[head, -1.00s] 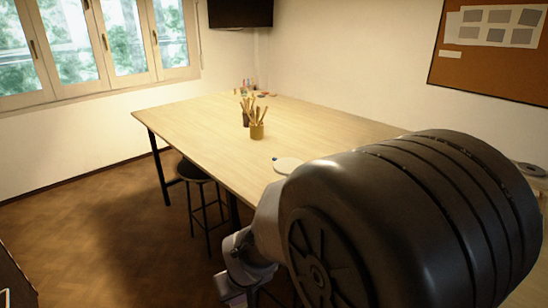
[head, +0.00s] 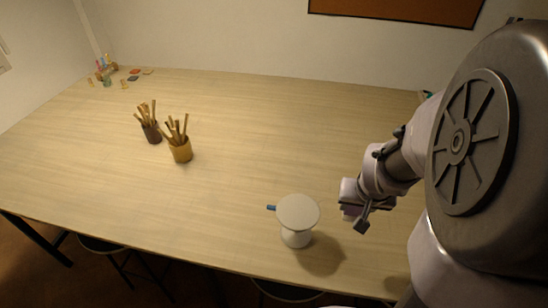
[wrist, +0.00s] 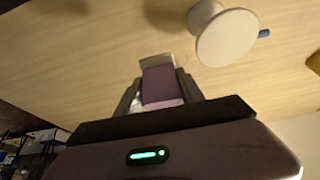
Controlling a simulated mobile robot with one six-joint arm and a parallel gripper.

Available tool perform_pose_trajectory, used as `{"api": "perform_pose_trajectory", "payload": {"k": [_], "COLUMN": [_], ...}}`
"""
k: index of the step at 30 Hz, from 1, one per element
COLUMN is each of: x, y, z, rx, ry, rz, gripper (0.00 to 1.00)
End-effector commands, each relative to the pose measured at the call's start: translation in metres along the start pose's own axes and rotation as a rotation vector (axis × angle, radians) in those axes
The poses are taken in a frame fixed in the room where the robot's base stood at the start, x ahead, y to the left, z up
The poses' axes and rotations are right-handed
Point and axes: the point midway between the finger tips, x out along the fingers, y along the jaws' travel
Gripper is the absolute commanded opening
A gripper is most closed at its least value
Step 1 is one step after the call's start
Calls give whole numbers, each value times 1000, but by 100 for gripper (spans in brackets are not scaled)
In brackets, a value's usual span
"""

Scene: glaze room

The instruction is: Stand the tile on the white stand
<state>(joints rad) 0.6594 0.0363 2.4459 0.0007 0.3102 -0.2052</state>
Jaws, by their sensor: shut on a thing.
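The white stand (head: 298,212) has a round flat top on a narrower base and is upright on the table near its front edge. It also shows at the top of the wrist view (wrist: 228,38), with its top bare. My gripper (head: 356,212) is just right of the stand, apart from it. In the wrist view my gripper (wrist: 160,92) is shut on the tile (wrist: 161,84), a flat purple piece with a pale far edge. The fingers hide parts of the tile's sides. In the head view the tile is mostly hidden by the gripper.
A small blue item (head: 271,207) lies left of the stand. A yellow pot (head: 181,152) and a dark pot (head: 152,134) hold wooden tools farther left. Small coloured things (head: 108,75) are at the far left corner. The middle of the table (head: 300,130) is clear.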

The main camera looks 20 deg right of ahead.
Motion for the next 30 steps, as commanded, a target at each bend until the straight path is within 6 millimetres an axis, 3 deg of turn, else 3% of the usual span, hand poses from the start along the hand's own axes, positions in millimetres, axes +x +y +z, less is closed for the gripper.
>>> {"api": "perform_pose_trajectory", "payload": {"k": [6, 12, 16, 21, 30], "x": [20, 28, 32, 61, 62], "y": [-76, -130, -141, -141, -141], "z": [-11, -23, -23, -11, -11], "rx": [-18, -11, -6, -6, -4], "ry": [2, 1, 1, -1, 2], "rz": [-6, -3, -2, -1, -2], "gripper": [0, 0, 0, 0, 0]}}
